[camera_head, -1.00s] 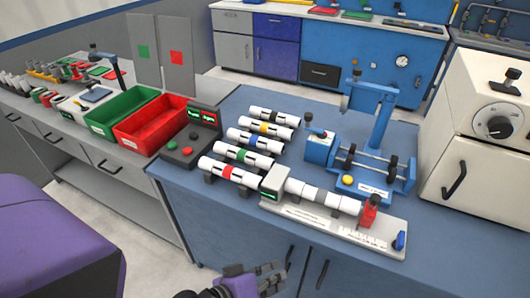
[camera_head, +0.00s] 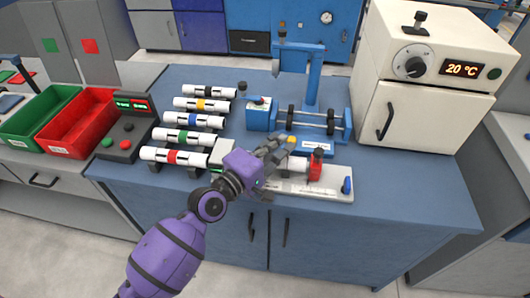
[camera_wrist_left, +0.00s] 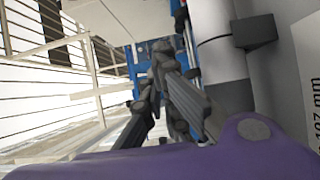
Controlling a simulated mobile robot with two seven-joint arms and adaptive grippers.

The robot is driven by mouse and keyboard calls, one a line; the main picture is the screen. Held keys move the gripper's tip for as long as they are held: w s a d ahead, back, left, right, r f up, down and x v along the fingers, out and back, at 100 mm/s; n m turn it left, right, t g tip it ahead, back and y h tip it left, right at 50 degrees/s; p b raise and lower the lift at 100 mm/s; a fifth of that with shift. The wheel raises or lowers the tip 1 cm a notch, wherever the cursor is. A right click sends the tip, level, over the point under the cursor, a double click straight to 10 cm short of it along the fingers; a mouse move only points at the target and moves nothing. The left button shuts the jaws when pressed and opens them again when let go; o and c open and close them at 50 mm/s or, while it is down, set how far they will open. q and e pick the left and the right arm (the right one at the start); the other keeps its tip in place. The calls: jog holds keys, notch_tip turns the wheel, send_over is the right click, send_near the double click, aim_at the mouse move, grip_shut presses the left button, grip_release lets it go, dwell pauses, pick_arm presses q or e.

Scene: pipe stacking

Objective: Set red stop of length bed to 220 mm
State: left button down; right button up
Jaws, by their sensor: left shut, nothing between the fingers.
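The length bed (camera_head: 325,190) is a pale slab with a scale along its front, on the blue bench. The red stop (camera_head: 316,166), topped by a dark knob, stands near its right end, left of a blue knob (camera_head: 347,186). A white pipe (camera_head: 298,165) lies in the bed, largely hidden by my left gripper (camera_head: 282,145). That gripper is shut and empty, above the pipe and left of the stop, apart from the stop. In the left wrist view the shut fingers (camera_wrist_left: 163,60) are beside a grey-and-white pipe (camera_wrist_left: 220,60). My right gripper is out of view.
Several banded pipes (camera_head: 195,120) lie on racks to the left. A blue fixture (camera_head: 312,105) stands just behind the bed. A white oven (camera_head: 430,80) stands at the back right. Bench to the right of the bed is clear.

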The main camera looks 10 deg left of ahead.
aim_at(316, 163)
pick_arm(q)
jog(key=d, duration=0.1)
jog(key=s+d+p, duration=0.1)
jog(key=d, duration=0.1)
jog(key=shift+d+r, duration=0.1)
jog(key=shift+d, duration=0.4)
